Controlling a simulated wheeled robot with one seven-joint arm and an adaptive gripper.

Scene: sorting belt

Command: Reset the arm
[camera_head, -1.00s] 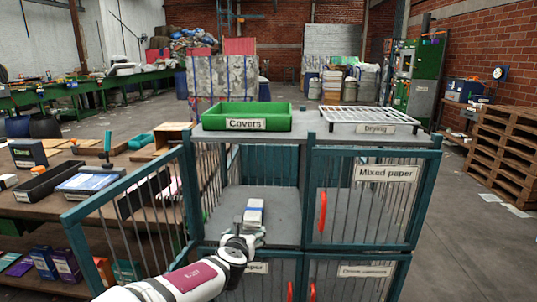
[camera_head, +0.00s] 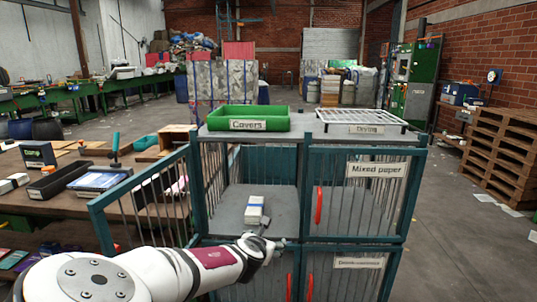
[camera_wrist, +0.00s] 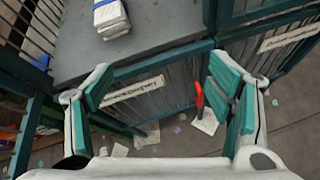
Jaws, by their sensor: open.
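My gripper (camera_head: 271,244) is in front of the cage cabinet, just below and to the right of the open upper-left compartment. In the wrist view my gripper (camera_wrist: 165,105) has its teal-padded fingers wide apart with nothing between them. A white stack with a blue band (camera_head: 254,209) lies on the grey floor of that compartment, apart from the fingers. The stack also shows at the top of the wrist view (camera_wrist: 111,18).
The open barred door (camera_head: 145,205) sticks out left of my arm. The closed Mixed paper door (camera_head: 361,196) has a red handle. A green Covers tray (camera_head: 245,119) and a white Drying rack (camera_head: 361,117) sit on top. A cluttered table (camera_head: 70,205) stands left.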

